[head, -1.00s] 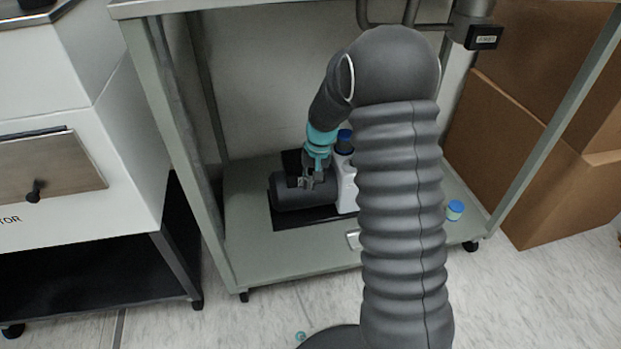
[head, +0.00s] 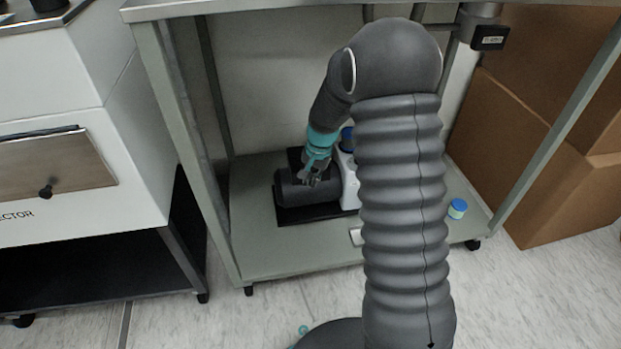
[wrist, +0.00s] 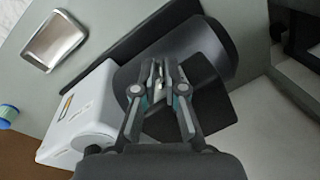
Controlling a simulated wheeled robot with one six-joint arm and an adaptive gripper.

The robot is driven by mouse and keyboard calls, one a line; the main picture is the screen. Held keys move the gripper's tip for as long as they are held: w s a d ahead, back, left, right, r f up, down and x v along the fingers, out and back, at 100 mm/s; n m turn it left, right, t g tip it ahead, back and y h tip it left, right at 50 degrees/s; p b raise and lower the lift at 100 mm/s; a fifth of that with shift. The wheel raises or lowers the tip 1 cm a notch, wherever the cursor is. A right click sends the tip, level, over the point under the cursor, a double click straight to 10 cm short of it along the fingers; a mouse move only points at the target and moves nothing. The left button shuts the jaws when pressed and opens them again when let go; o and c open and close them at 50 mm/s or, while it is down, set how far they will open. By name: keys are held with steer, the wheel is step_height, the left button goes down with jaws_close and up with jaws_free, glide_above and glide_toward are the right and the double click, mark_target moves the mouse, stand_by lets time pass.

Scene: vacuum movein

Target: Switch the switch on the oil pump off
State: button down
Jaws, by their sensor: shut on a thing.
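The oil pump stands on the lower shelf of the cart, with a dark motor cylinder (head: 291,190) and a white body (head: 349,188). In the wrist view the motor (wrist: 212,45) lies beyond my fingers and the white body (wrist: 82,122) is at the left. My gripper (head: 312,180) reaches down to the motor. In the wrist view my gripper's fingertips (wrist: 158,72) are shut on a small light piece, apparently the switch (wrist: 158,70). The fingers hide most of it, so its position cannot be told.
The shelf (head: 270,257) has free room in front of the pump. A blue-lidded jar (head: 457,208) stands at its right, and a small metal tray (wrist: 55,40) lies near the pump. Brown boxes (head: 560,190) stand at the right.

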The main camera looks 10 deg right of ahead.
steer(key=shift+s+a+f, duration=0.1)
steer(key=shift+s+f, duration=0.1)
steer(key=c, duration=1.2)
jaws_free()
steer(key=shift+w, duration=0.1)
steer(key=shift+r, duration=0.1)
steer(key=shift+r, duration=0.25)
steer(key=r, duration=0.3)
steer(key=d+r, duration=0.1)
steer(key=r, duration=0.3)
steer(key=s+r, duration=0.1)
steer(key=r, duration=0.3)
steer(key=shift+d+r, duration=0.15)
steer(key=shift+d, duration=0.15)
